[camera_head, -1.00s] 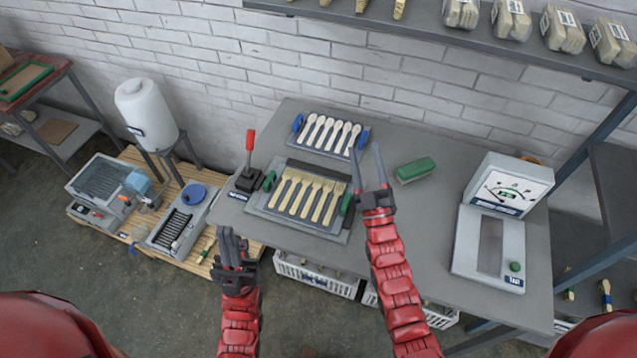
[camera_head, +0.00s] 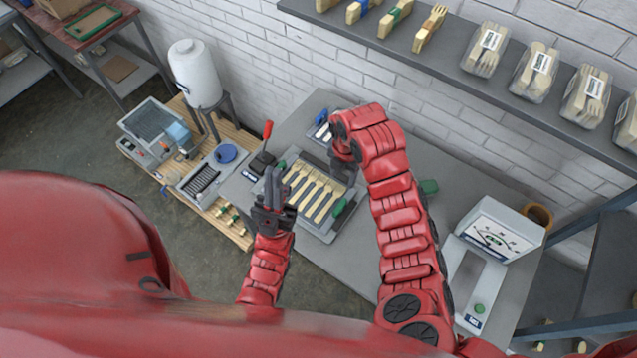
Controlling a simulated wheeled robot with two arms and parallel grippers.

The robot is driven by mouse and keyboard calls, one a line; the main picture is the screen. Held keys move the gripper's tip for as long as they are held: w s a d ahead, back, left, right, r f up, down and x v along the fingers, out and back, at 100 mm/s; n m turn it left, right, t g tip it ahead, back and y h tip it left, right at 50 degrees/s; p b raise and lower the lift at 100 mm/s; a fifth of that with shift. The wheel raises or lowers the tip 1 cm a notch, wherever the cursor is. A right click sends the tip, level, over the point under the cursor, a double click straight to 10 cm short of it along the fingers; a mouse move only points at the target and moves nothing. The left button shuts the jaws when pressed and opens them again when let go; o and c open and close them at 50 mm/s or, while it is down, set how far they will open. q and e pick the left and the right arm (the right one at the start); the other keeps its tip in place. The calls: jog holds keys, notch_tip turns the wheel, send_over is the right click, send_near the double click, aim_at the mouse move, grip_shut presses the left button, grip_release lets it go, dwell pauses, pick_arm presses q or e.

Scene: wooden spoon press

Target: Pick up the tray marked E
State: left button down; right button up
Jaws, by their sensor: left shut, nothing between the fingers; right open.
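A grey tray (camera_head: 322,235) with green handles holds a row of wooden forks and lies on the grey table. Behind it, a second tray (camera_head: 318,133) with blue handles and wooden spoons is mostly covered by my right arm. I cannot read a letter E on either tray. My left gripper (camera_head: 273,183) is shut and empty, in front of the left edge of the fork tray in this view. My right gripper (camera_head: 345,170) is open, partly hidden behind its own wrist, over the far right part of the fork tray. I cannot tell whether it touches anything.
A red-knobbed lever (camera_head: 264,145) stands left of the fork tray. A shelf (camera_head: 440,65) with packed cutlery overhangs the back.

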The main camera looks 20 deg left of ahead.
jog(key=f+b, duration=0.3)
jog(key=f, duration=0.1)
jog(key=f+b, duration=0.3)
jog(key=s+f+b, duration=0.1)
jog(key=f+b, duration=0.1)
jog(key=f, duration=0.2)
jog(key=shift+f+b, duration=0.3)
jog(key=shift+b, duration=0.1)
jog(key=shift+d+f, duration=0.1)
jog(key=shift+f, duration=0.35)
notch_tip(320, 180, down, 3)
jog(key=shift+d+f+p, duration=0.15)
jog(key=shift+p, duration=0.85)
jog(key=shift+f, duration=0.4)
grip_shut()
